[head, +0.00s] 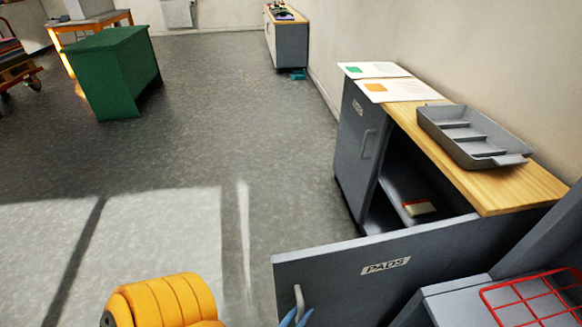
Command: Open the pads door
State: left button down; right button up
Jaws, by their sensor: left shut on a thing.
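The pads door (385,268) is a dark grey panel with a white "PADS" label. It stands swung open at the near end of the grey cabinet (352,150). Its pale metal handle (299,301) shows at the lower left of the panel. My left gripper (294,318) shows only as blue tips at the bottom edge, shut at the handle; most of it is cut off by the frame. The open compartment behind the door shows a shelf with a small white and red item (419,208). My right gripper is not in view.
A grey divided tray (470,137) and printed cards (398,90) lie on the wooden top. A second, closed door (357,140) is farther along the cabinet. A red wire rack (530,298) is at the lower right.

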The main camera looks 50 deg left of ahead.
pick_arm(q)
jog(key=shift+s+d, duration=0.1)
jog(key=shift+d, duration=0.25)
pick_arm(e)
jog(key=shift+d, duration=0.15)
pick_arm(q)
jog(key=c, duration=0.8)
grip_release()
jog(key=shift+c, duration=0.2)
jog(key=s+d+b, duration=0.1)
jog(key=s, duration=0.6)
jog(key=shift+d, duration=0.15)
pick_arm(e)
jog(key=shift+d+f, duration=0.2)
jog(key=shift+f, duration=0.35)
